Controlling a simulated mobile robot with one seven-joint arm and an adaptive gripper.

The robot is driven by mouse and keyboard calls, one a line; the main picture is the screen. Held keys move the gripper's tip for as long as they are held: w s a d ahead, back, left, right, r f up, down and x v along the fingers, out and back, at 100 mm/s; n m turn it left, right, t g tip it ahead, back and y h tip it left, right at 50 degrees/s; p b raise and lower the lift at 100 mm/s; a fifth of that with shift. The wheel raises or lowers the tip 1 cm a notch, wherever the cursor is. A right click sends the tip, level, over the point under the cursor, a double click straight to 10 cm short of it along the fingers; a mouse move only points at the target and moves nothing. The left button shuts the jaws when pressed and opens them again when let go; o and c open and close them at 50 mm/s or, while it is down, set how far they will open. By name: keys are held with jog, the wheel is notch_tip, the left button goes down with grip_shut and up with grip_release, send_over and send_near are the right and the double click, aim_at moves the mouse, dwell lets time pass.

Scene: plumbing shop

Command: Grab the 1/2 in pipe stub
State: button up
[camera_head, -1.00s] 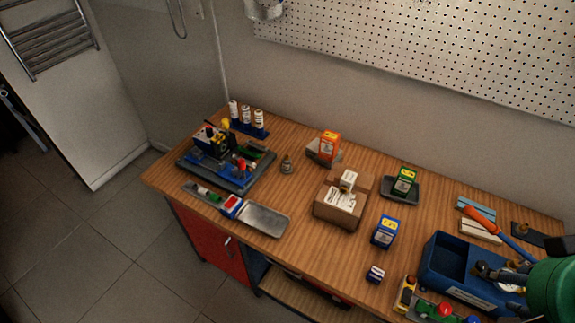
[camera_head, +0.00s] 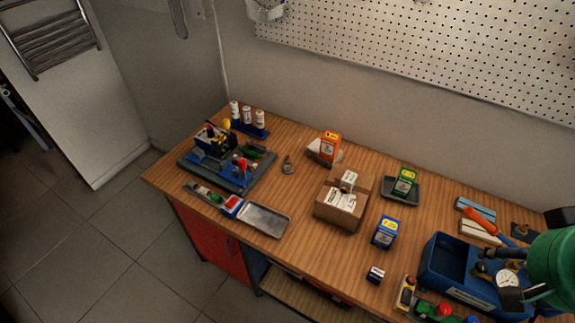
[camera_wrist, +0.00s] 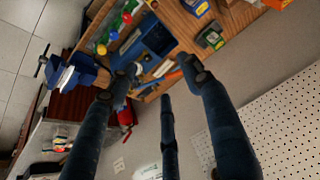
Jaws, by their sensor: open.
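I cannot tell the 1/2 in pipe stub apart for sure in either view. A small brass-coloured fitting (camera_head: 287,166) stands on the bench between the grey tray of tools and the orange box. Another small piece lies on top of the cardboard box, too small to name. My gripper (camera_wrist: 160,76) shows in the wrist view with its dark fingers spread and nothing visible between them. Beyond the fingers is the bench's right end with the blue bin (camera_wrist: 158,38). The same blue bin (camera_head: 445,259) is at the right in the head view.
The wooden bench (camera_head: 300,240) carries a cardboard box (camera_head: 338,212), an orange box (camera_head: 330,145), a blue box (camera_head: 385,232), a green box (camera_head: 404,182) and an empty metal tray (camera_head: 264,220). Bare bench lies left of the cardboard box. A pegboard wall (camera_head: 420,50) stands behind.

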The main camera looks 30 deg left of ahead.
jog(key=w+a+r+m+g+p, duration=0.1)
jog(key=w+a+r+p, duration=0.15)
jog(key=w+a, duration=0.8)
jog(key=w+a+r+g+p, duration=0.1)
jog(key=w+a+r+p, duration=0.15)
jog(key=w+a, duration=0.75)
jog(key=w+a+f+m+g+p, duration=0.1)
jog(key=w+a+f, duration=0.2)
jog(key=w+a, duration=0.4)
jog(key=w+a+f+g+p, duration=0.1)
jog(key=w+a+f, duration=0.3)
jog(key=w+a, duration=0.25)
jog(key=m+g+p, duration=0.1)
jog(key=m+p, duration=0.1)
jog(key=p, duration=0.3)
send_over(288, 164)
jog(key=w+a, duration=0.1)
jog(key=w, duration=0.1)
notch_tip(288, 164, down, 23)
jog(key=shift+s+a, duration=0.15)
jog(key=shift+s, duration=0.05)
jog(key=shift+f, duration=0.15)
jog(key=shift+f, duration=4.15)
